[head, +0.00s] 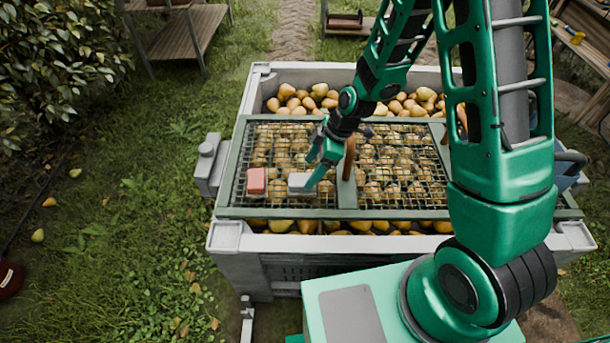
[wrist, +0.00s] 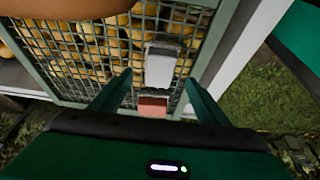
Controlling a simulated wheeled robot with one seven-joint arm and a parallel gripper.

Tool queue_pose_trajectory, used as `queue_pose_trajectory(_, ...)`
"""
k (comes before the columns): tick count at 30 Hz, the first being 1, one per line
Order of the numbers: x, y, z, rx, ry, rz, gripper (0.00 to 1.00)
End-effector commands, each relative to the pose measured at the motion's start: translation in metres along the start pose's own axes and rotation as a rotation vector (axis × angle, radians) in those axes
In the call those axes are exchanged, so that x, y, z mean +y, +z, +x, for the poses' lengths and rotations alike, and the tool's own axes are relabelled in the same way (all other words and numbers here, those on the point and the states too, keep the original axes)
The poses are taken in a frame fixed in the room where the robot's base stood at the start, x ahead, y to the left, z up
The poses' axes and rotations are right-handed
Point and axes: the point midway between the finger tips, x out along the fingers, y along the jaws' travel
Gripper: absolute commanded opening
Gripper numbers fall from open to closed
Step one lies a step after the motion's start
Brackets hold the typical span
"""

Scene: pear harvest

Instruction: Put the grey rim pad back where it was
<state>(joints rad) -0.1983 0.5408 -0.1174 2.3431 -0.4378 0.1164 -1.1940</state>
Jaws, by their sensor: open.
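The grey rim pad (head: 300,182) is a small pale grey block lying on the wire mesh over the pear bin, left of the frame's middle bar. It also shows in the wrist view (wrist: 160,66), ahead of and between my fingertips as seen there. My gripper (head: 311,172) is open over the mesh, right by the grey pad; its two fingers also show in the wrist view (wrist: 158,80). I cannot tell whether the fingers touch the pad. A pinkish-red pad (head: 256,182) lies on the mesh to the left, and shows in the wrist view (wrist: 153,106).
The pale bin (head: 225,237) holds many pears under a green-framed mesh (head: 400,213). A grey fitting (head: 207,165) sits on its left side. A brown upright handle (head: 349,158) stands near the middle bar, close to my gripper. Grass lies left.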

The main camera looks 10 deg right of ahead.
Motion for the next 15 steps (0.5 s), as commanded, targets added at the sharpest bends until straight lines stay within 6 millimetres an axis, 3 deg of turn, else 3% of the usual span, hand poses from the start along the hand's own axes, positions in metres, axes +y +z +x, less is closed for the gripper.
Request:
queue_pose_trajectory(6,0.001,-0.001,-0.034,0.001,0.004,-0.001,0.69)
queue_pose_trajectory(15,0.0,0.0,-0.05,0.0,0.001,-0.001,0.69)
